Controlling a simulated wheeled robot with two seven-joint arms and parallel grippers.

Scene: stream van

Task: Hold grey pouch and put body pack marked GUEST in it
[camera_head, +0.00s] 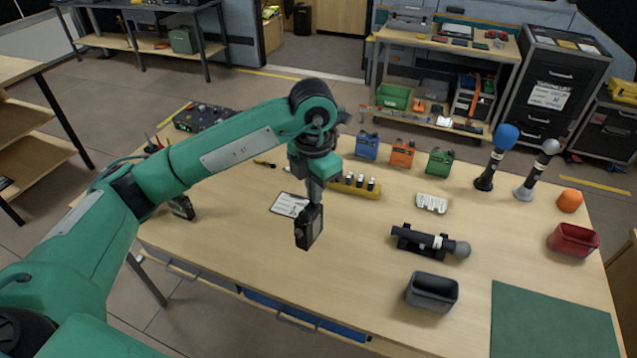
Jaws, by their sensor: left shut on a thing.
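My left gripper (317,203) comes down over the middle of the table. It is shut on a black box-shaped body pack (309,229) and holds it upright near a white card. Any GUEST marking on it is too small to read. The grey pouch (433,292) stands at the front of the table, right of my left gripper and apart from it, with its open top facing up. Blue (367,145), orange (402,153) and green (439,161) packs stand in a row at the back. My right gripper is out of view.
A black microphone (430,241) lies in a cradle behind the pouch. The white card (289,205), yellow rack (354,188) and white tray (432,203) lie nearby. Two upright microphones (497,156), a red bin (573,240) and a green mat (551,322) are at right.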

